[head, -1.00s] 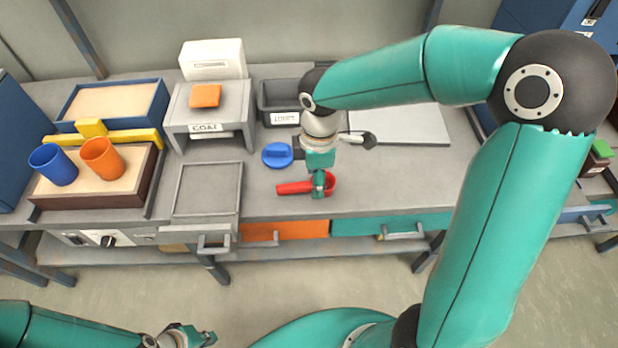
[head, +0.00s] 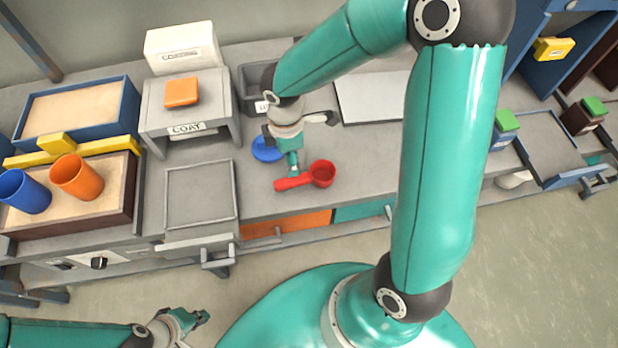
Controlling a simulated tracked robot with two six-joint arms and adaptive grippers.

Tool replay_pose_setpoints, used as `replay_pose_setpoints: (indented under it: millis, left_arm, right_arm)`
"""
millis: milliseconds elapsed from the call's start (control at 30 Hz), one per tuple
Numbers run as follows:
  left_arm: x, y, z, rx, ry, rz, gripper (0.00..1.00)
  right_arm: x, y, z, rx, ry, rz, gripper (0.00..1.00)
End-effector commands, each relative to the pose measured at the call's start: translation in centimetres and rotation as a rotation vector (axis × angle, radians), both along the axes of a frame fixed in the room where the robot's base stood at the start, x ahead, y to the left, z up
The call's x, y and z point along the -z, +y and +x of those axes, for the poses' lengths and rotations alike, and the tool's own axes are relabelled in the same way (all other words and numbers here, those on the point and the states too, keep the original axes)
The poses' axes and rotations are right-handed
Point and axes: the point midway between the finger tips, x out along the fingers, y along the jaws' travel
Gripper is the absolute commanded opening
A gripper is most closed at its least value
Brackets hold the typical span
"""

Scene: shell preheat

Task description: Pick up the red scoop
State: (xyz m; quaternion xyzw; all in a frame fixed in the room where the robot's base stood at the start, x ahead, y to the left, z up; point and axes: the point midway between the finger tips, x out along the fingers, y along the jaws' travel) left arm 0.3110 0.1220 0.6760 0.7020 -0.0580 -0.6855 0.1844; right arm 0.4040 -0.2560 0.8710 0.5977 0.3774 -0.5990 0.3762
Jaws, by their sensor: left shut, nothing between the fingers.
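The red scoop (head: 294,183) lies on the grey bench, its round cup (head: 322,174) to the right and its handle to the left. My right gripper (head: 293,171) points down at the handle, and its fingertips overlap the handle's back edge in the head view. I cannot tell whether they touch the handle or how far apart they are. My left gripper (head: 197,319) is low at the left, in front of the bench, shut and empty, well away from the scoop.
A blue round lid-like object (head: 267,150) lies just behind the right gripper. A grey framed tray (head: 200,195) is to the left, below the COAT stand (head: 190,128). Bare bench lies right of the scoop.

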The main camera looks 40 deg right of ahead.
Motion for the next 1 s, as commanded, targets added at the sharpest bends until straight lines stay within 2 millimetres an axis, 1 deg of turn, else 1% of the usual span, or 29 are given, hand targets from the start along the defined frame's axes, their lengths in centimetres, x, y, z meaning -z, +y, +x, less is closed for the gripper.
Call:
replay_pose_setpoints:
  millis: [33,100,200,367,433,600,700,800,1000]
  left_arm:
    - [0.2,0.0,0.0,0.0,0.0,0.0,0.0]
    - [0.3,0.0,0.0,0.0,0.0,0.0,0.0]
    - [0.4,0.0,0.0,0.0,0.0,0.0,0.0]
    - [0.4,0.0,0.0,0.0,0.0,0.0,0.0]
    - [0.4,0.0,0.0,0.0,0.0,0.0,0.0]
    - [0.6,0.0,0.0,0.0,0.0,0.0,0.0]
    - [0.9,0.0,0.0,0.0,0.0,0.0,0.0]
    - [1.0,0.0,0.0,0.0,0.0,0.0,0.0]
    - [0.9,0.0,0.0,0.0,0.0,0.0,0.0]
  right_arm:
    - [1.1,0.0,-0.2,0.001,0.005,0.001,0.54]
    - [2.2,-0.1,-0.2,0.003,0.003,0.0,0.54]
    - [3.2,-0.1,-0.2,0.005,0.002,0.0,0.54]
    - [3.9,-0.1,-0.3,0.006,0.002,0.001,0.54]
    - [4.5,-0.1,-0.4,0.004,0.002,0.001,0.54]
    - [7.0,0.1,-1.1,0.005,0.005,0.002,0.54]
    - [8.2,0.1,-1.0,0.005,0.002,0.001,0.54]
    - [8.8,0.1,-1.0,0.006,0.001,0.002,0.54]
    - [8.8,0.1,-0.9,0.006,0.0,0.001,0.54]
